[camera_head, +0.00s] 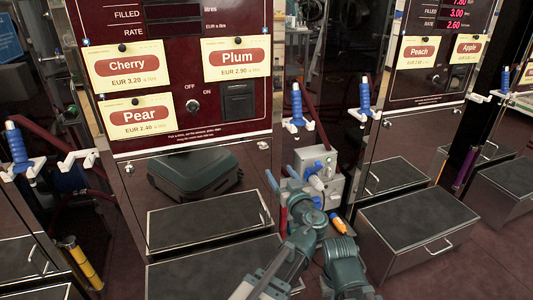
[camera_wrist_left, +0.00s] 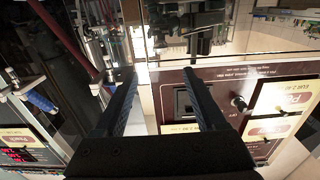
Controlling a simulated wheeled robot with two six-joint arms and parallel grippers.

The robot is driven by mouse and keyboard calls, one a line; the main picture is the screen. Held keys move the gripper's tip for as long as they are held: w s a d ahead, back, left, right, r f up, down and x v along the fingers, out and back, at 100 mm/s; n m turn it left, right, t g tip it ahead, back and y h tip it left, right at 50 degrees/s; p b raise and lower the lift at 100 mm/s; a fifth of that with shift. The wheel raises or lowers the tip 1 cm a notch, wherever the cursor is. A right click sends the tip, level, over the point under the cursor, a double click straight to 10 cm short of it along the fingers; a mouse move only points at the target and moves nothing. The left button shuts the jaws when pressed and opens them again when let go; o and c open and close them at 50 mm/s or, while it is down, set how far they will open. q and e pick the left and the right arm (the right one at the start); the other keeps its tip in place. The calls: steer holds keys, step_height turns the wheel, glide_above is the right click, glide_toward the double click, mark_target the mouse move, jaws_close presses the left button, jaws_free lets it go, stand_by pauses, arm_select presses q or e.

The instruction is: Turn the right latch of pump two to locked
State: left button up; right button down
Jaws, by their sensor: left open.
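A maroon pump with Cherry, Plum and Pear cards (camera_head: 185,65) stands at the left of the head view; I cannot tell its number. Small silver fittings that look like latches sit at the left (camera_head: 128,168) and right (camera_head: 263,145) of its mirrored lower panel. They are too small to read their state. My left gripper (camera_head: 312,170) is in front of the gap to the right of this pump, apart from the right fitting in the picture. In the left wrist view my left gripper (camera_wrist_left: 160,73) is open, its fingers empty. My right gripper is not in view.
A second pump with Peach and Apple cards (camera_head: 440,52) stands at the right. Blue-handled nozzles hang beside the pumps (camera_head: 18,145) (camera_head: 297,105) (camera_head: 365,97). Metal step boxes (camera_head: 420,225) (camera_head: 215,208) stand on the floor before them. An orange object (camera_head: 337,223) shows near my arm.

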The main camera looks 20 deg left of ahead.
arm_select(q)
steer(key=x, duration=1.3)
steer(key=shift+w+a, duration=0.15)
jaws_close()
